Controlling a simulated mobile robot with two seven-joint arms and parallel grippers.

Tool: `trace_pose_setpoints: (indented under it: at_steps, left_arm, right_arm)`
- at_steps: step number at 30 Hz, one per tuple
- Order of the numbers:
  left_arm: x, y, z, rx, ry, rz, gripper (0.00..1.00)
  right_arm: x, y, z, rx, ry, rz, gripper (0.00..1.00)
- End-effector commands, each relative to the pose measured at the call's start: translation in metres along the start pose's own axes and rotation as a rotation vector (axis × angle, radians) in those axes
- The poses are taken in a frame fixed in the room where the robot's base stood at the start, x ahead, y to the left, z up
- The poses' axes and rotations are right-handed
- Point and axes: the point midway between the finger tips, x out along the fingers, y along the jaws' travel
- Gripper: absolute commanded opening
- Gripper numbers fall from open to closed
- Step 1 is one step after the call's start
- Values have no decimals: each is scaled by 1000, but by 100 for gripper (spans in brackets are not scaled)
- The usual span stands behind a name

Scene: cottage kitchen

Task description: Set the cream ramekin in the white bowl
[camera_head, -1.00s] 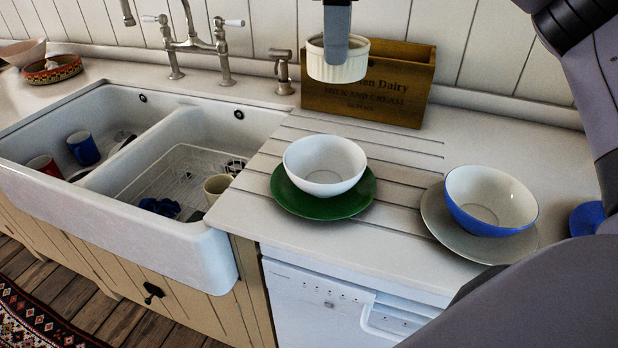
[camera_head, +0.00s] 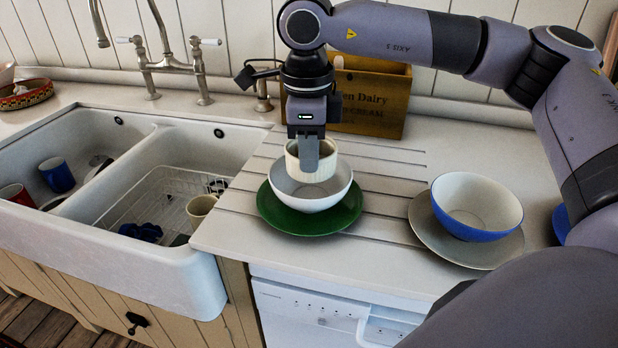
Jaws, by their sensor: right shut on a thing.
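The cream ramekin (camera_head: 323,165) is held by my right gripper (camera_head: 308,158), which comes down from above and is shut on its wall. The ramekin is tilted slightly and its lower part is at the mouth of the white bowl (camera_head: 311,203). I cannot tell whether it touches the bowl's inside. The white bowl stands upright on a green plate (camera_head: 345,214) on the ribbed drainer. My left gripper is not in view.
A white and blue bowl (camera_head: 478,235) on a grey plate (camera_head: 425,225) stands to the right. A wooden crate (camera_head: 385,105) is behind my right gripper. The sink (camera_head: 200,262) at left holds mugs and a wire rack. A tap stands behind it.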

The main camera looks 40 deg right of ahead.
Motion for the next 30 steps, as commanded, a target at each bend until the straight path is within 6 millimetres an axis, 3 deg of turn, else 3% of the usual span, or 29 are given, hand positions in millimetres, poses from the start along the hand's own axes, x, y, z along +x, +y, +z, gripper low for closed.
trace_pose_setpoints:
  at_steps: [12, 29, 30]
  left_arm:
    - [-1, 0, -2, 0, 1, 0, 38]
    - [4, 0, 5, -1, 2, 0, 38]
    - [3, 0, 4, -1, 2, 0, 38]
  right_arm:
    - [48, 3, 1, 1, 0, 0, 0]
    - [60, 4, 1, 1, -1, -1, 0]
    - [59, 4, 1, 1, -1, 0, 14]
